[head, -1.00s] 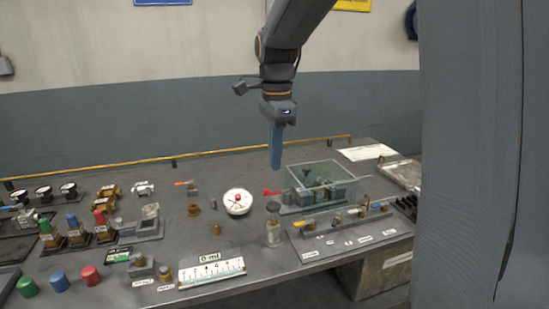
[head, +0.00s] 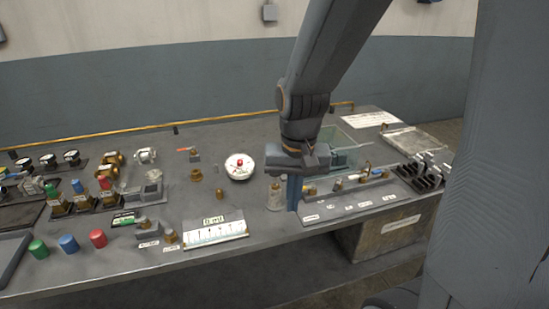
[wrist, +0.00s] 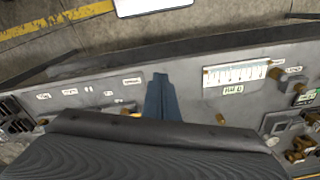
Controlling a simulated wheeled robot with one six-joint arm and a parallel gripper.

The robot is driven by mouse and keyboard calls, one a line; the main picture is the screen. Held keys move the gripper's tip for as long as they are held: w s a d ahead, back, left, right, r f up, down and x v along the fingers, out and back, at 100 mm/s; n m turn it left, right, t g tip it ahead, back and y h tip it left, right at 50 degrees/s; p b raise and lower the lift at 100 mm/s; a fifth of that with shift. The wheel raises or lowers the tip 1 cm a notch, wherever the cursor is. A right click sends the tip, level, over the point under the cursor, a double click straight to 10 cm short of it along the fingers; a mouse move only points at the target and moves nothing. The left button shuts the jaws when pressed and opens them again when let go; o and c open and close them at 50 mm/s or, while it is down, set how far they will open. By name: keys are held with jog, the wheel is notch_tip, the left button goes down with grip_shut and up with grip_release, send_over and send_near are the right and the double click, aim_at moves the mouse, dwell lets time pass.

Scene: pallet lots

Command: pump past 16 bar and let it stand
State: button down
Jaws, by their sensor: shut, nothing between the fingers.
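My gripper (head: 293,195) is shut and empty, its blue fingers pointing down. In the head view it is low over the bench's front right, beside a small bottle (head: 276,197) and the left end of a labelled panel (head: 345,205). Contact cannot be told. In the wrist view the fingers (wrist: 160,85) show between the panel labels and a white scale. A clear-walled tank (head: 350,150), perhaps the pump unit, stands behind my gripper.
A white scale plate (head: 215,233) lies at the front edge. Red (head: 97,238), blue (head: 68,244) and green (head: 39,248) cylinders stand front left. A dark rack (head: 420,174) is at the right. A yellow rail (head: 140,134) runs along the back.

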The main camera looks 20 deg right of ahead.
jog(key=s+f+n, duration=0.1)
jog(key=s+n, duration=0.1)
jog(key=s+f+n, duration=0.1)
jog(key=s, duration=0.1)
jog(key=shift+s+a+f+n, duration=0.1)
jog(key=shift+a+f+n, duration=0.05)
jog(key=shift+f+n, duration=0.2)
